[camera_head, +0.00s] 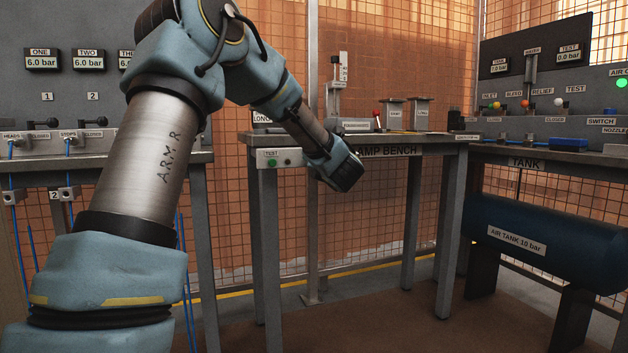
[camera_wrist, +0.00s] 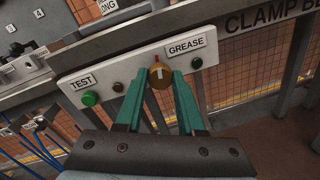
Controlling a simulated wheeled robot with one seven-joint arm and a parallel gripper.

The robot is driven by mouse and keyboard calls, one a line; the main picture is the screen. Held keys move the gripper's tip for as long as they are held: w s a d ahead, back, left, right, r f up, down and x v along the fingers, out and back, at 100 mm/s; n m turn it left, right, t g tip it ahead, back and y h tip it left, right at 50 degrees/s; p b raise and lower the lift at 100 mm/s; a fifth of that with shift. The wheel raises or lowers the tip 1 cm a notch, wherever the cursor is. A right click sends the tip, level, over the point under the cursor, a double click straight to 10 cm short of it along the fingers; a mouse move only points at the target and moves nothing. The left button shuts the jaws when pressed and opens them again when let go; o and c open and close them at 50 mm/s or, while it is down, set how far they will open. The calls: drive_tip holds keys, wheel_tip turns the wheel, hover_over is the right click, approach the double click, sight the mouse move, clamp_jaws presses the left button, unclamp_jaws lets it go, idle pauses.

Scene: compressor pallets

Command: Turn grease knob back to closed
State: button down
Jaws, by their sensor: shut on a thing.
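In the head view my gripper (camera_head: 345,172) is at the bench's front edge and hides the knob.
A green button (camera_wrist: 90,99) by the TEST label and a small dark knob (camera_wrist: 119,87) sit left on the same panel. The clamp bench (camera_head: 400,138) has fixtures on top. The blue air tank (camera_head: 540,238) lies under the right bench. Floor before the clamp bench is clear.

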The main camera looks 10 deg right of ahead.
drive_tip(key=shift+f+n+b, duration=0.2)
drive_tip(key=shift+n+b, duration=0.8)
drive_tip(key=shift+b, duration=0.5)
drive_tip(key=shift+r, duration=0.1)
drive_tip(key=c, duration=0.5)
unclamp_jaws()
drive_tip(key=s+p, duration=0.1)
drive_tip(key=s, duration=0.9)
drive_tip(key=shift+s+d, duration=0.1)
drive_tip(key=shift+s, duration=0.3)
drive_tip(key=shift+p, duration=0.3)
